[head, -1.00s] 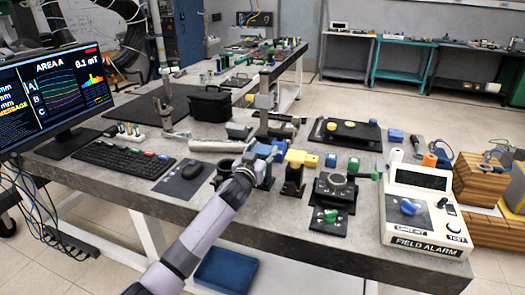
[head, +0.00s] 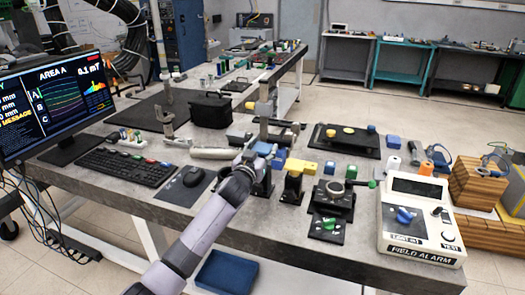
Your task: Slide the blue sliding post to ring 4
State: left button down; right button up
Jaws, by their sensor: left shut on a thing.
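My left gripper (head: 262,156) is at the middle of the workbench, and its arm comes in from the lower left. It is shut on a small blue part, which I take to be the blue sliding post (head: 264,147); the fingers hide much of it. A second blue piece (head: 279,158) shows just to the right of the gripper. An upright metal stand (head: 264,118) rises right behind the gripper. Rings and their numbers are too small or hidden to tell. My right gripper is not in view.
A black dial fixture (head: 334,193) and the field alarm box (head: 415,215) stand farther right. The keyboard (head: 128,165), mouse (head: 192,176) and monitor (head: 55,100) are on the left.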

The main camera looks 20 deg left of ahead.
pick_arm(q)
jog(key=shift+r, duration=0.25)
jog(key=c, duration=1.2)
grip_release()
jog(key=o, duration=0.4)
jog(key=shift+f, duration=0.15)
jog(key=shift+o, duration=0.2)
jog(key=s, duration=1.2)
jog(key=shift+a, duration=0.2)
